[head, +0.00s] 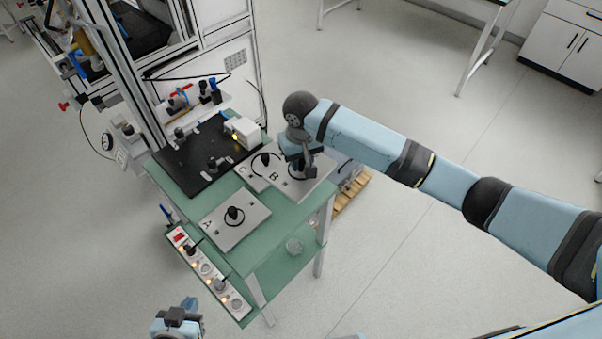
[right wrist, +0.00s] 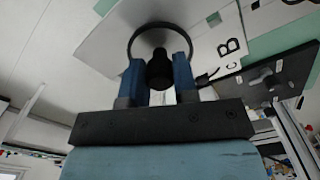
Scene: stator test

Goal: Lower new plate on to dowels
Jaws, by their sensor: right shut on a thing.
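A pale plate marked B (head: 285,185) is at the right back corner of the green table (head: 282,228). In the right wrist view, plate B (right wrist: 205,48) has a dark ring and a black knob (right wrist: 159,70). My right gripper (head: 300,165) is shut on this knob, its blue fingers (right wrist: 158,78) on either side. Whether the plate touches what is under it, and any dowels, I cannot tell. A plate marked A (head: 250,222) with a black knob lies at the front. My left gripper (head: 180,318) is at the bottom edge, apart from the table; its fingers are unclear.
A black base plate (head: 190,165) with small fixtures and a white block (head: 243,131) lies at the table's back left. Another black knob (head: 265,159) stands beside plate B. A switch panel (head: 207,270) runs along the left front edge. A machine frame (head: 110,60) stands behind.

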